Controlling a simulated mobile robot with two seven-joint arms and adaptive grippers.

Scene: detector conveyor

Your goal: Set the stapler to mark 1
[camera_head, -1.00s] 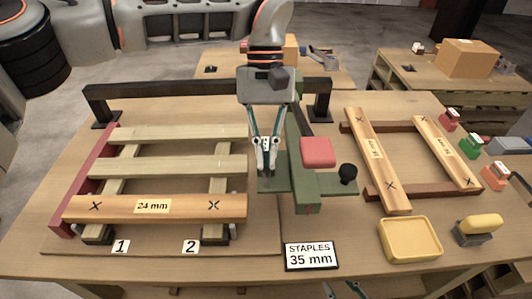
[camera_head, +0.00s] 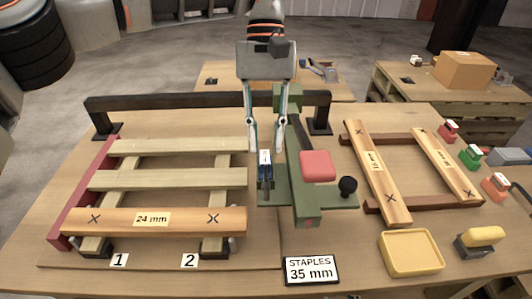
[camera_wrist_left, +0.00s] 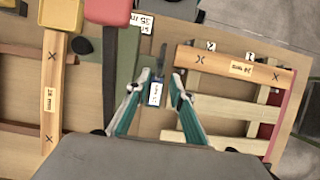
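The green stapler (camera_head: 303,190) stands right of the slatted frame, with a pink pad (camera_head: 318,166) and a black knob (camera_head: 348,187). Its rear reaches the dark rail at the back. A small blue block with a white label (camera_head: 265,170) stands at the left part of its green base; it also shows in the left wrist view (camera_wrist_left: 157,94). I cannot tell whether it is seated there. My left gripper (camera_head: 265,151) is open just above the block, its fingers on either side and apart from it (camera_wrist_left: 156,90). Mark 1 (camera_head: 119,261) is a white card at the front left.
The dark rail (camera_head: 205,100) spans the table's back. A 24 mm plank (camera_head: 125,219) lies across the frame's front, near mark 2 (camera_head: 189,261). A second frame (camera_head: 378,180), a yellow tray (camera_head: 410,254) and coloured small blocks (camera_head: 470,155) are at the right.

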